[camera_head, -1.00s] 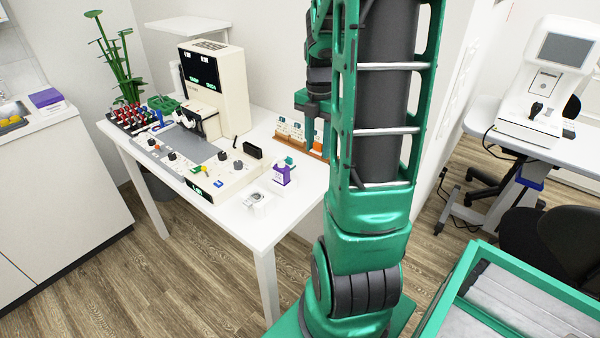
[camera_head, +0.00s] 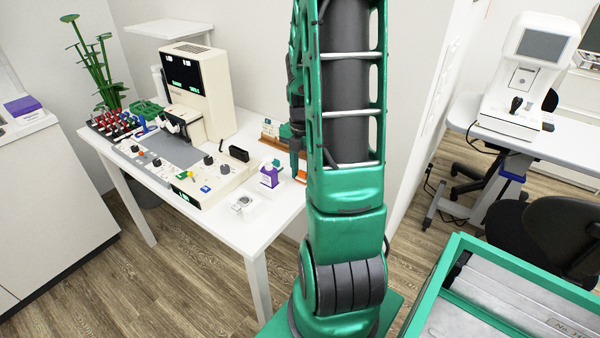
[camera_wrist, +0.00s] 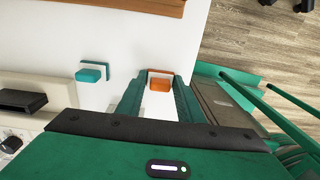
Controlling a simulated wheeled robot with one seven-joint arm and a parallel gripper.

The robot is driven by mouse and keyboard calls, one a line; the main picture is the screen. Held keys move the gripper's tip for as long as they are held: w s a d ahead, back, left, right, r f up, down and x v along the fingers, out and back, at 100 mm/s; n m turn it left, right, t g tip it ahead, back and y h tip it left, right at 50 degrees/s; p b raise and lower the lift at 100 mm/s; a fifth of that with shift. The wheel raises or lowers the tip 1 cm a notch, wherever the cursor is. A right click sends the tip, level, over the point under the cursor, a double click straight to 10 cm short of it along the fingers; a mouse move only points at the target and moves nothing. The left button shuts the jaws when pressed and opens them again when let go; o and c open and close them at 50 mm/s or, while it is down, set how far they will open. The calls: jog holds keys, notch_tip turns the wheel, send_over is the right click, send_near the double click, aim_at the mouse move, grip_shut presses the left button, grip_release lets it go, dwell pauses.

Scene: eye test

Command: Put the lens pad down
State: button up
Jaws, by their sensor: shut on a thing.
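My gripper (camera_wrist: 158,90) is shut on a small orange block, which I take to be the lens pad (camera_wrist: 159,84). The pad sits between the two green fingertips in the wrist view, above the white table top. In the head view an orange piece (camera_head: 301,176) shows just below my gripper's dark green fingers (camera_head: 298,150), near the table's right edge. I cannot tell whether the pad touches the table. A similar teal block (camera_wrist: 90,73) lies on the table, left of my gripper in the wrist view.
A wooden rack (camera_wrist: 125,4) stands at the back. A purple-and-white bottle (camera_head: 269,176) and a small white item (camera_head: 242,204) stand left of my gripper. The cream machine (camera_head: 200,90) and its console fill the table's left. Bare white table (camera_wrist: 110,35) surrounds the blocks.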

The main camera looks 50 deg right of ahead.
jog(key=shift+f, duration=0.2)
jog(key=shift+s+a+f, duration=0.1)
jog(key=shift+s+f, duration=0.05)
jog(key=o, duration=0.6)
jog(key=shift+s, duration=0.1)
jog(key=o, duration=0.4)
jog(key=shift+s, duration=0.2)
jog(key=shift+o, duration=0.2)
jog(key=shift+w, duration=0.2)
